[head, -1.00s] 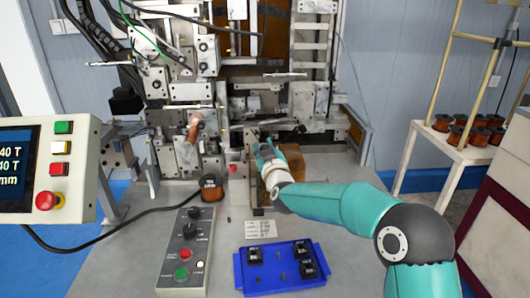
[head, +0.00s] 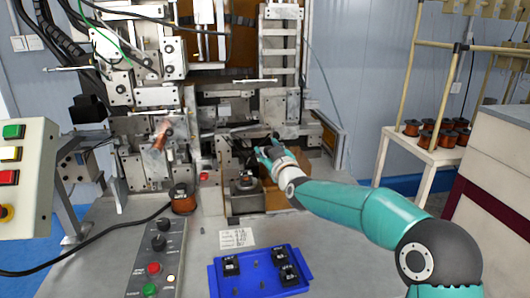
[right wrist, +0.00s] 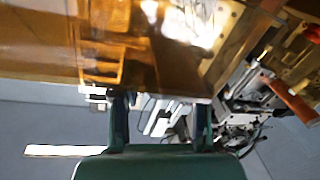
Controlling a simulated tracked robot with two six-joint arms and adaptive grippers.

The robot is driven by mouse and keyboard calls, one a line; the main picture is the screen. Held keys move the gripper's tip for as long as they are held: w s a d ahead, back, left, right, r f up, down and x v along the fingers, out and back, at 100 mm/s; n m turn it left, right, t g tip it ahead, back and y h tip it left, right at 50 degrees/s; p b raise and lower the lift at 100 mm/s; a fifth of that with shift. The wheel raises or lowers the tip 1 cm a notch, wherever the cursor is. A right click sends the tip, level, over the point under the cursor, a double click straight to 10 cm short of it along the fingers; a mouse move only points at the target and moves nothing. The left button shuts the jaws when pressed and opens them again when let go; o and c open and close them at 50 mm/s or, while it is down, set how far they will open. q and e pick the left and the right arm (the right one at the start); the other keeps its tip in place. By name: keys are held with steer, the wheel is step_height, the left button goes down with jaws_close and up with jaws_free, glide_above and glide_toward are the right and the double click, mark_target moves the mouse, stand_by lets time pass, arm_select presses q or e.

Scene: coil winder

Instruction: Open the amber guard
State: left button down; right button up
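The amber guard (head: 289,181) shows in the head view as a brownish see-through panel at the front of the winder, partly behind my right arm. In the right wrist view the amber guard (right wrist: 50,45) fills the upper left, with its lower edge across my fingertips. My right gripper (head: 268,153) is at the guard's upper left part. In the right wrist view the two fingers of my right gripper (right wrist: 160,108) stand apart, their tips at the guard's edge. I cannot tell whether they touch it. My left gripper is not in view.
A grey block (head: 246,186) stands left of the guard. A copper spool (head: 183,200), a control box (head: 158,262) and a blue tray (head: 218,279) are on the bench in front. A spool table (head: 425,157) stands at right.

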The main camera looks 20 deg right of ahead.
steer(key=shift+o, duration=0.3)
steer(key=shift+s, duration=0.15)
steer(key=s, duration=1.1)
steer(key=shift+s+a, duration=0.25)
steer(key=shift+s, duration=0.15)
steer(key=shift+f, duration=0.15)
